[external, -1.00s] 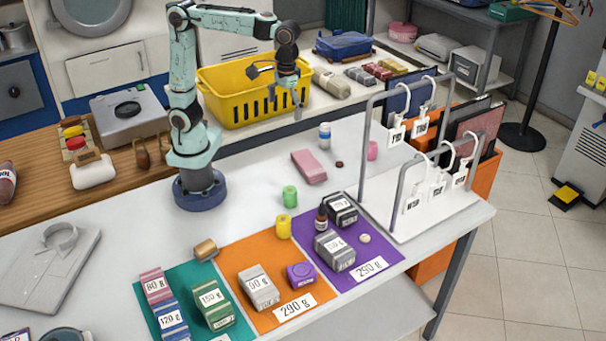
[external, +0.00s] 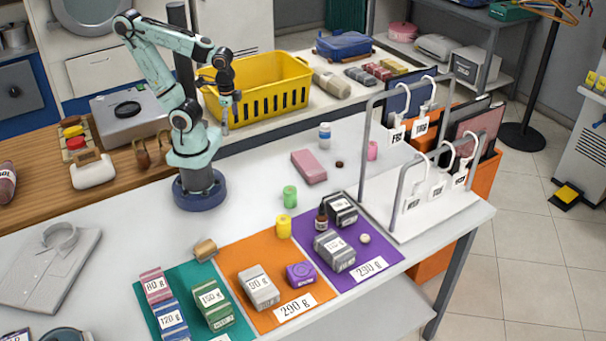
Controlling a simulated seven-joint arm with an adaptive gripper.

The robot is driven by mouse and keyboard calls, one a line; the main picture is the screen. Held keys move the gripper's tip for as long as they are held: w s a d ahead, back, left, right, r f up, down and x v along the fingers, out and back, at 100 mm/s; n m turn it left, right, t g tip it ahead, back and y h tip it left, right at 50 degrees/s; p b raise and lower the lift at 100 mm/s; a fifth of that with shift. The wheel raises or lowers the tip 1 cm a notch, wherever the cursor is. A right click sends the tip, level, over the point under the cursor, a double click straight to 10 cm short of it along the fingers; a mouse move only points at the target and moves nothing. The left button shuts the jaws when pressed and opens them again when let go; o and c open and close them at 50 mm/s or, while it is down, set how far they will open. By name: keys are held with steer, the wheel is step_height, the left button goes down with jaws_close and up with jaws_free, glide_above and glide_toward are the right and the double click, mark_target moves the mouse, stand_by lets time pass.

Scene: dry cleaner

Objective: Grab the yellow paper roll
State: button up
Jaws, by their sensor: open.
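The yellow paper roll (external: 283,226) stands upright at the back edge of the orange mat (external: 247,306), close to the purple mat. A similar green roll (external: 290,196) stands just behind it on the white table. My gripper (external: 226,128) is open and empty. It hangs pointing down, high above the table, in front of the yellow basket and up and to the left of the yellow roll. It is well apart from both rolls. Its fingertips are small and seen nearly edge-on.
A small dark bottle (external: 321,217) and grey boxes (external: 334,250) stand on the purple mat, right of the yellow roll. A pink block (external: 309,166) lies behind. A white rack (external: 436,205) with hanging tags stands at the right.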

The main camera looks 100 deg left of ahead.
steer(key=shift+c, duration=0.8)
steer(key=w+r+n+t, duration=0.2)
steer(key=w+t, duration=0.1)
steer(key=w, duration=0.4)
steer(key=m+h, duration=0.1)
glide_above(283, 219)
steer(key=w+a, duration=0.2)
steer(key=w, duration=0.1)
steer(key=s+f+x, duration=0.1)
steer(key=s+x, duration=0.2)
steer(key=x, duration=1)
steer(key=s+f+g, duration=0.1)
steer(key=f, duration=0.1)
steer(key=s+d+f+m+g, duration=0.1)
steer(key=f, duration=0.1)
steer(key=s+f, duration=0.1)
steer(key=f, duration=0.1)
steer(key=shift+d+g, duration=0.4)
step_height(283, 219, down, 6)
steer(key=shift+r, duration=0.1)
steer(key=c, duration=1.2)
